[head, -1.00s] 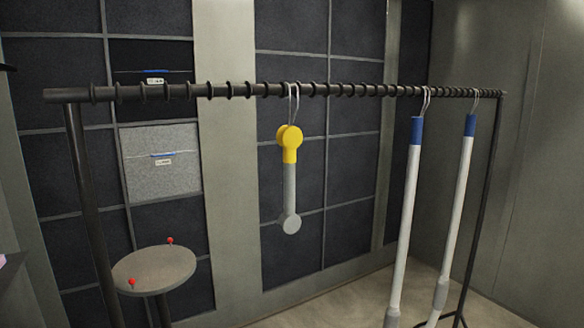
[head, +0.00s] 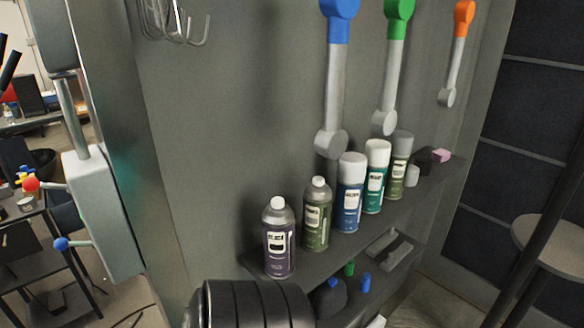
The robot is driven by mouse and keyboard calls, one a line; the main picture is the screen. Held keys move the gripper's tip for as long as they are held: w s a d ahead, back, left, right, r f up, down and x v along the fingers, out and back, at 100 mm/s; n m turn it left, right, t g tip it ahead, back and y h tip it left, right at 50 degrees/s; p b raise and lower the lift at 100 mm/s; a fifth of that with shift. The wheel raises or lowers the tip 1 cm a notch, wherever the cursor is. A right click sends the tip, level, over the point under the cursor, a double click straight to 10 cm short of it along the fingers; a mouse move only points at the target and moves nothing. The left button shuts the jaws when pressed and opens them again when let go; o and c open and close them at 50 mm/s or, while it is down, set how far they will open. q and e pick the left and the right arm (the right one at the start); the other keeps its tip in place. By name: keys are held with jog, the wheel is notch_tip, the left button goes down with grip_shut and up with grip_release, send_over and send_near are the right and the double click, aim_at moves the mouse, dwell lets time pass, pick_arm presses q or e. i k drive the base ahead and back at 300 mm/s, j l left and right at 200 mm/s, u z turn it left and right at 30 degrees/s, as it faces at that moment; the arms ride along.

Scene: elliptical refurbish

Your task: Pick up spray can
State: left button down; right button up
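Several spray cans stand upright in a row on a dark wall shelf (head: 330,262) in the head view. From near to far they are a purple can (head: 279,245) with a small white nozzle, an olive green can (head: 316,220) with a pale nozzle, a blue can (head: 349,200) with a white cap, a teal can (head: 374,182) with a white cap and a green can (head: 399,170) with a grey cap. Neither of my grippers shows in the head view.
Tools with blue (head: 338,70), green (head: 392,60) and orange (head: 458,45) ends hang above the shelf. A black ribbed rounded body (head: 255,305) sits in front below the purple can. A round table (head: 550,240) is at right.

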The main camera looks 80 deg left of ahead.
aim_at(279, 225)
jog(key=j+u, duration=0.2)
jog(key=u, duration=2.2)
